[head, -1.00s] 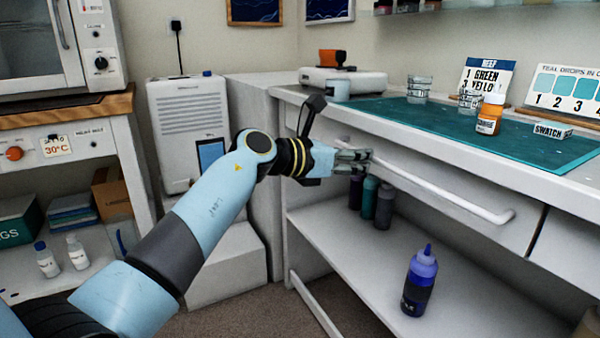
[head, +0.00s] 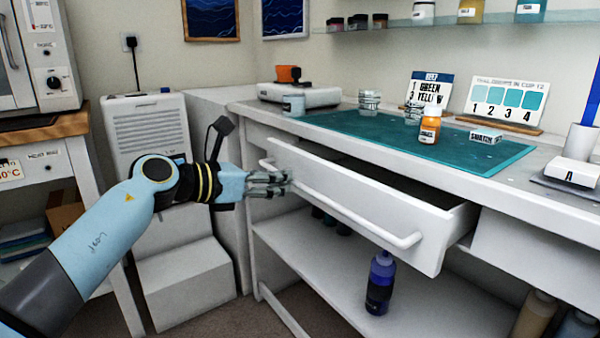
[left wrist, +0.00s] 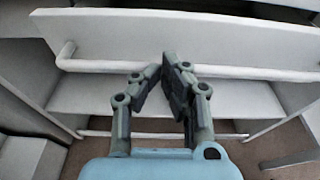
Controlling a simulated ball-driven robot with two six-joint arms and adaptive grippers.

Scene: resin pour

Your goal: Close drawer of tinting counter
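The white drawer (head: 350,205) of the tinting counter (head: 530,200) stands pulled out in the head view, with its dark inside showing behind the front panel. Its long white bar handle (head: 350,212) runs across the front; the handle also crosses the left wrist view (left wrist: 250,73). My left gripper (head: 284,182) is at the left end of the drawer front, close to the handle. In the left wrist view its fingers (left wrist: 165,72) come together in front of the bar, with nothing seen between them. Whether they touch the handle is unclear. My right gripper is out of view.
A blue bottle (head: 381,282) stands on the shelf below the drawer. A teal mat (head: 370,130) on the counter top carries an orange bottle (head: 430,124) and clear cups (head: 369,103). A white cabinet (head: 150,130) stands left of the counter.

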